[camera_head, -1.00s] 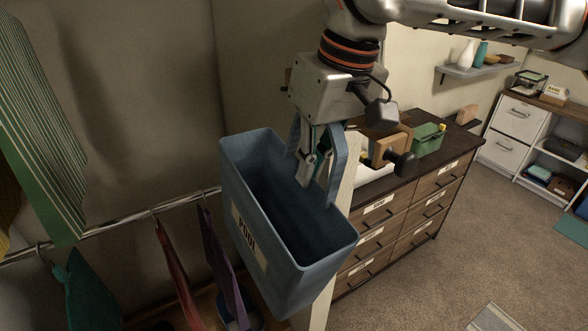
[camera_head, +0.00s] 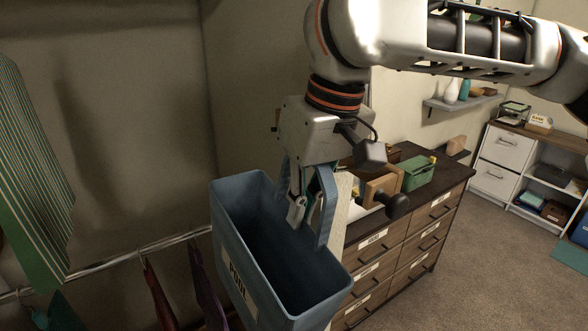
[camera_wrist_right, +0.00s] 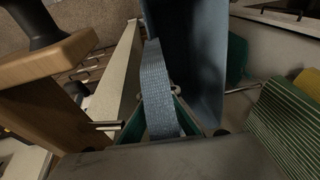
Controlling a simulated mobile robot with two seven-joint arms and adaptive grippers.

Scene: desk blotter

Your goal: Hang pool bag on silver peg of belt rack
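The pool bag (camera_head: 290,268) is a blue, open-topped bag with a white POOL label. It hangs upright below my right gripper (camera_head: 302,205). That gripper is shut on the bag's blue strap handle, which also shows in the right wrist view (camera_wrist_right: 158,88). The wooden belt rack (camera_head: 382,190) is just right of the gripper, with a black-knobbed peg pointing outward. The silver peg cannot be made out in the head view. My left gripper is out of view.
A metal rail (camera_head: 160,242) with hanging cloths runs behind and left of the bag. A striped green cloth (camera_head: 30,170) hangs at far left. A dark-topped drawer chest (camera_head: 405,235) with a green box (camera_head: 417,172) stands behind the rack. Open floor lies at right.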

